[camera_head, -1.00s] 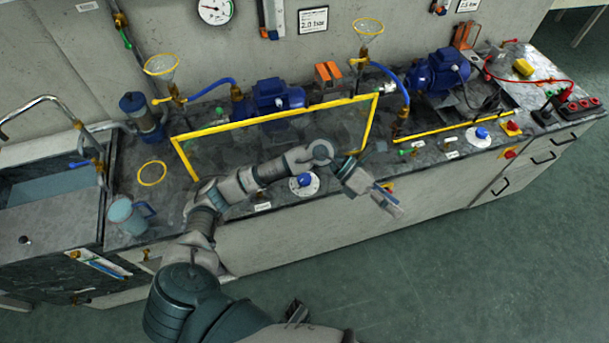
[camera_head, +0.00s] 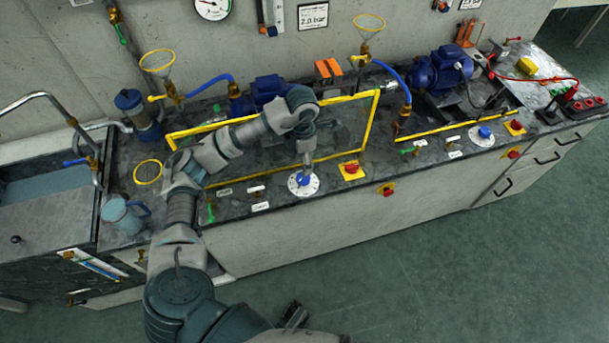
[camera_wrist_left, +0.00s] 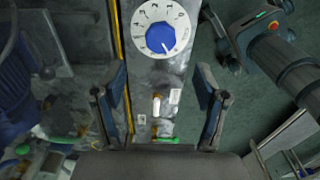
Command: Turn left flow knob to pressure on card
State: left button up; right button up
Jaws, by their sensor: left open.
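The left flow knob (camera_head: 303,180) is a blue knob on a round white dial at the front of the bench. In the left wrist view the knob (camera_wrist_left: 160,38) shows dark marks around its dial, too small to read surely. My left gripper (camera_head: 306,163) points down just above and behind the knob in the head view. In the wrist view its fingers (camera_wrist_left: 160,92) are apart and empty, with the knob beyond the tips. The card (camera_head: 313,16) on the wall reads 2.0 bar. The gauge (camera_head: 211,8) left of it is cut off at the top.
A yellow-framed clear panel (camera_head: 345,125) stands behind the knob. A red knob on a yellow plate (camera_head: 351,170) is to its right. Small valves with labels (camera_head: 260,206) lie to its left. A second blue knob (camera_head: 485,132) is farther right. A jug (camera_head: 122,216) stands by the sink.

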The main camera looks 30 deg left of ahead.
aim_at(303, 177)
pick_arm(q)
notch_tip(303, 177, down, 9)
jog(key=shift+r+b, duration=0.2)
jog(key=shift+b, duration=0.3)
pick_arm(e)
notch_tip(303, 177, up, 3)
jog(key=shift+s+r, duration=0.15)
jog(key=shift+r, duration=0.05)
pick_arm(q)
jog(key=c, duration=1.2)
